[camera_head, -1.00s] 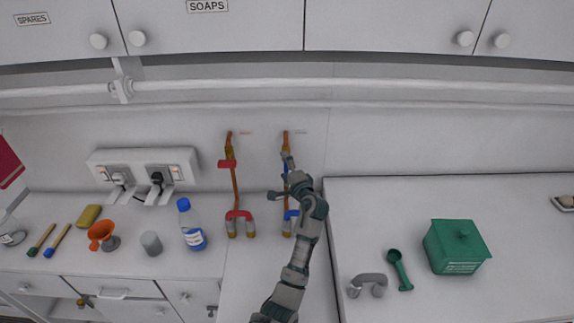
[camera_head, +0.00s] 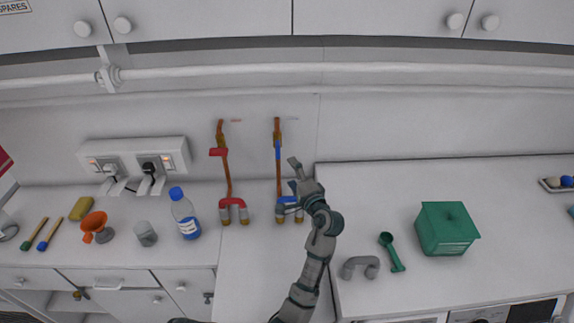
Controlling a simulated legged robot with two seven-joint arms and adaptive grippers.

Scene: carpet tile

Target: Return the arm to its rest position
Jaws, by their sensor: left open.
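My left arm comes up from the bottom of the head view. Its gripper (camera_head: 291,184) is open and empty, in front of the blue-handled pipe (camera_head: 278,150) on the back wall. It partly covers the blue U-shaped fitting (camera_head: 283,218) at the foot of that pipe; whether they touch I cannot tell. A second copper pipe (camera_head: 227,175) with a red handle (camera_head: 218,152) stands to its left, with a red U-shaped fitting (camera_head: 234,203) below. My right gripper is not in view.
Left counter: blue-capped bottle (camera_head: 185,218), grey cup (camera_head: 146,236), orange funnel (camera_head: 93,222), yellow sponge (camera_head: 81,208), two brushes. Right counter: green box (camera_head: 446,232), green scoop (camera_head: 390,250), grey bent pipe (camera_head: 360,266). Cabinets (camera_head: 380,18) hang above. A socket panel (camera_head: 135,158) is on the wall.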

